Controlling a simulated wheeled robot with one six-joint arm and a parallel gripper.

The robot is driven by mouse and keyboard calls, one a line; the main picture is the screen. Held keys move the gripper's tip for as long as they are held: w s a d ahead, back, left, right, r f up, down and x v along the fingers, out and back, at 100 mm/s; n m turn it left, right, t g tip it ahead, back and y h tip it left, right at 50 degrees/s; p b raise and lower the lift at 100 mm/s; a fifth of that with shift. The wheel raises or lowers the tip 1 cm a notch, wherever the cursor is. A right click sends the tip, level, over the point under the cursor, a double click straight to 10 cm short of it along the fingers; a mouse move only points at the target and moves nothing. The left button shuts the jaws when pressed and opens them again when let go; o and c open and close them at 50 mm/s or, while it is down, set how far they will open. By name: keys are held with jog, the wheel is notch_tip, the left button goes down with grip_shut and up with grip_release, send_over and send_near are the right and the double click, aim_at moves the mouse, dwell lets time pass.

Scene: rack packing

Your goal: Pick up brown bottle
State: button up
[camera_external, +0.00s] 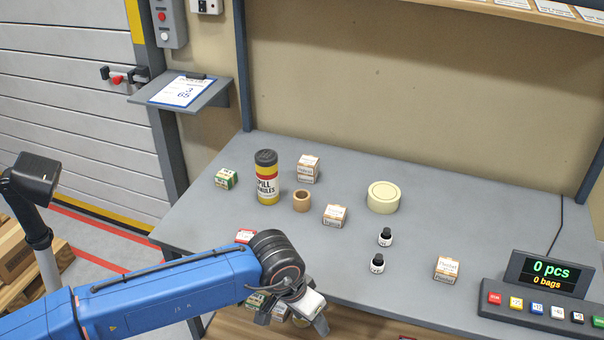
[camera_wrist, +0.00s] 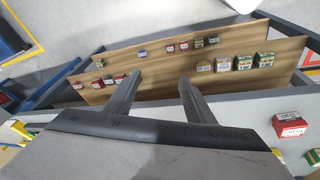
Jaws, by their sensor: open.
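Two small dark bottles with white labels stand upright on the grey table in the external view, one farther back (camera_external: 385,237) and one nearer (camera_external: 377,264). Their glass looks almost black, and I cannot tell whether either is brown. My gripper (camera_external: 292,318) is at the table's front edge, left of and nearer than both bottles. In the wrist view my gripper (camera_wrist: 158,84) has its fingers apart with nothing between them. It points toward wooden shelves with small boxes. No bottle shows in the wrist view.
A counter display (camera_external: 548,274) stands at the right. Wooden shelves (camera_wrist: 150,64) with boxes lie below the front edge.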

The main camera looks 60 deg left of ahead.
jog(key=w+a+r+n+g, duration=0.1)
jog(key=w+a+r+n, duration=0.15)
jog(key=w+r, duration=0.3)
jog(key=w+a+r+n+g, duration=0.1)
jog(key=w+r+n, duration=0.25)
jog(key=w, duration=0.25)
notch_tip(320, 180, up, 6)
jog(key=n+g, duration=0.1)
jog(key=n, duration=0.4)
send_over(379, 256)
notch_tip(379, 256, down, 12)
jog(key=shift+s+d+r, duration=0.1)
jog(key=shift+s+r, duration=0.05)
jog(key=shift+r, duration=0.05)
jog(key=shift+w+f, duration=0.2)
jog(key=shift+f, duration=2.7)
jog(key=c, duration=1.2)
